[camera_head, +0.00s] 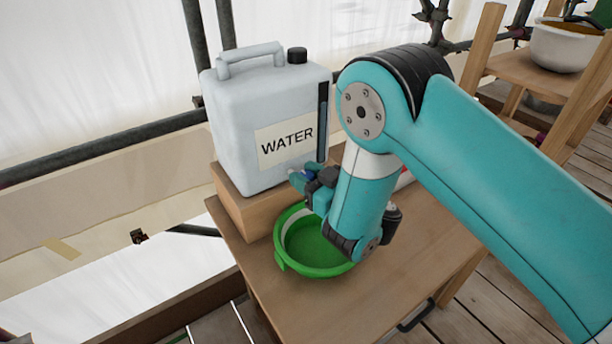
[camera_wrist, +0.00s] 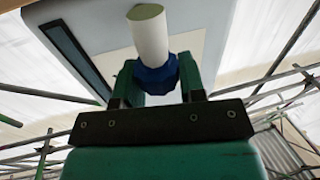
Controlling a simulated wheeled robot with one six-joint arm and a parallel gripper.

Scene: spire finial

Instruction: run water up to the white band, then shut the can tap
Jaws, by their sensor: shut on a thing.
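The white water can (camera_head: 262,120), labelled WATER, stands on a wooden block. A dark vertical strip (camera_head: 322,122) runs up its front near the right edge, and it also shows in the wrist view (camera_wrist: 70,55). My gripper (camera_head: 308,178) is at the can's lower front and is shut on the blue tap (camera_wrist: 157,77). A pale spout (camera_wrist: 148,38) sticks out from the tap. The green bowl (camera_head: 280,258) sits on the table below the tap, partly hidden by my arm. A pale band (camera_head: 291,218) shows on its inner wall. I cannot make out any water stream or water level.
The wooden block (camera_head: 250,218) stands on the wooden table (camera_head: 420,225). Scaffold poles (camera_head: 110,147) run behind the can. A wooden rack with a white bowl (camera_head: 563,48) stands at the right. The table's front right is clear.

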